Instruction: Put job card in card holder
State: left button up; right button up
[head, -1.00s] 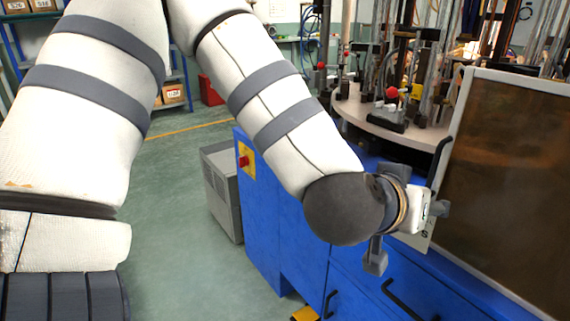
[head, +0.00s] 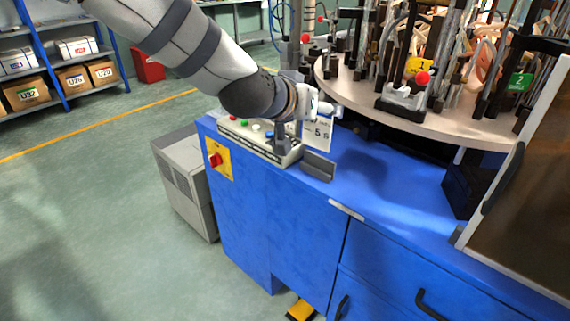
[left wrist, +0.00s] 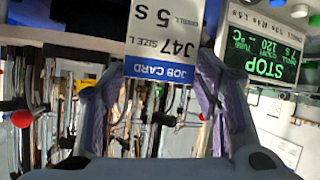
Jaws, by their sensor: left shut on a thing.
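The white job card (head: 318,134) hangs upright below my left gripper (head: 312,108) in the head view, above the blue bench top. In the left wrist view the card (left wrist: 163,40) is upside down, with a blue "JOB CARD" band, and my left gripper (left wrist: 158,78) is shut on it. A small grey slotted block (head: 319,166), which looks like the card holder, sits on the bench just below the card. The card is apart from it as far as I can tell. My right gripper is out of view.
A control box (head: 240,132) with coloured buttons stands just left of the grey block. Behind is a round turntable (head: 460,126) crowded with rods and clamps. A brown framed panel (head: 530,190) stands at right. The blue bench top (head: 400,200) between is clear.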

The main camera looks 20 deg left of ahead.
aim_at(314, 143)
pick_arm(q)
jog(key=shift+m+h, duration=0.5)
jog(key=w+f, duration=0.1)
jog(key=f, duration=0.2)
jog(key=w+f, duration=0.1)
jog(key=shift+w+f+b, duration=0.3)
jog(key=shift+w+b, duration=0.05)
jog(key=shift+b, duration=0.05)
notch_tip(314, 143, down, 5)
jog(key=shift+s+d+b, duration=0.1)
jog(key=shift+b, duration=0.9)
jog(key=shift+r, duration=0.3)
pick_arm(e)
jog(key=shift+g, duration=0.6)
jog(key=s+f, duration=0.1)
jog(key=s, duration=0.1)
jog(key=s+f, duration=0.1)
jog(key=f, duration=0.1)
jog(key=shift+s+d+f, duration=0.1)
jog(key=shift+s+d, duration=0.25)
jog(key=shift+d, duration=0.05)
pick_arm(q)
jog(key=shift+f, duration=0.15)
jog(key=o, duration=1.2)
